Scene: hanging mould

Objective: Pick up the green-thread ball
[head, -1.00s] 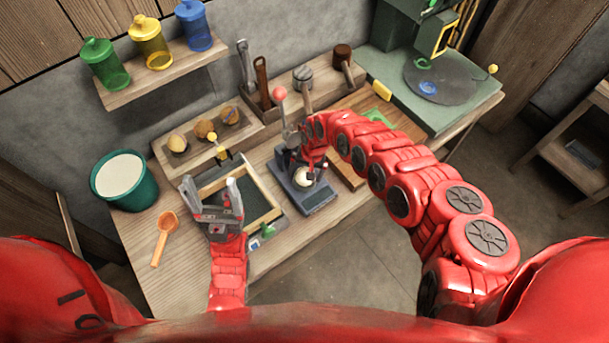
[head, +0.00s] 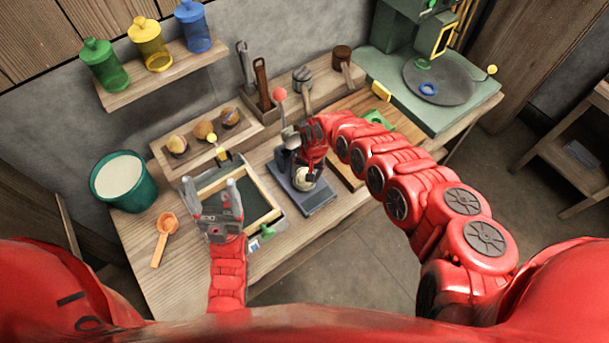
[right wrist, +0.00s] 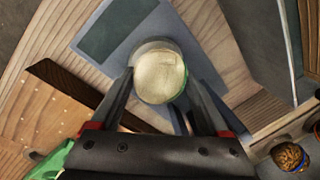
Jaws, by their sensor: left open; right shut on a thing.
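A pale cream ball (right wrist: 159,77) sits between the fingers of my right gripper (right wrist: 158,84) in the right wrist view, with a greenish tint along its lower edge. In the head view this ball (head: 303,181) is at the grey press (head: 313,199), partly hidden by my right gripper (head: 306,174), which is shut on it. Whether it has lifted clear of the press, I cannot tell. My left gripper (head: 210,190) is open and empty, fingers up, over the front left of the wooden-framed tray (head: 262,212).
Several balls rest in a wooden rack (head: 163,158) behind the tray. A green bucket (head: 148,193) and orange scoop (head: 163,238) are at the left. Tools stand in a wooden holder (head: 325,87) behind. A green machine (head: 467,112) fills the right end.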

